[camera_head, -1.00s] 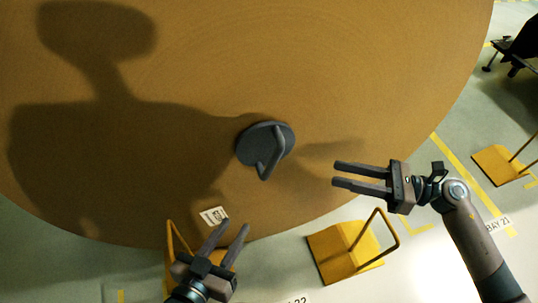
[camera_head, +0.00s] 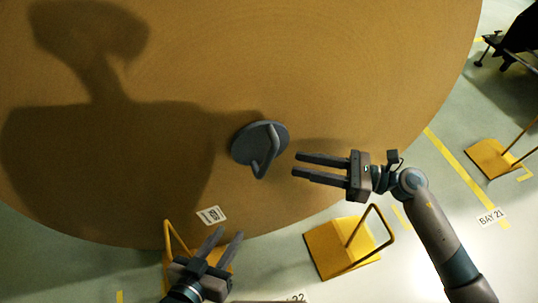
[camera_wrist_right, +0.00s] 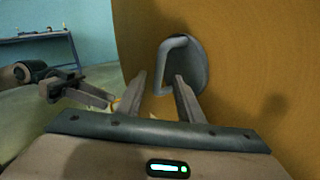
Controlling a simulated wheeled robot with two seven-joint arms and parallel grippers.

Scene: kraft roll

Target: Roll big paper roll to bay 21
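The big brown paper roll (camera_head: 380,60) fills most of the head view, its flat end facing me. A grey round core plug with a bar handle (camera_head: 262,150) sits in its middle. The plug's handle (camera_wrist_right: 172,62) also shows in the right wrist view, ahead of the fingers. My right gripper (camera_head: 294,164) is open and empty, its fingertips just right of the handle and apart from it. My left gripper (camera_head: 228,236) is open and empty low in front of the roll, below a white label (camera_head: 211,215). The bay 21 floor sign (camera_head: 491,217) lies at the right.
Yellow wheel chocks with upright handles stand on the floor, one at lower middle (camera_head: 335,262), one at right (camera_head: 486,158), another behind my left gripper. A yellow floor line (camera_head: 452,172) runs beside bay 21. A dark stand (camera_head: 512,45) is at the upper right.

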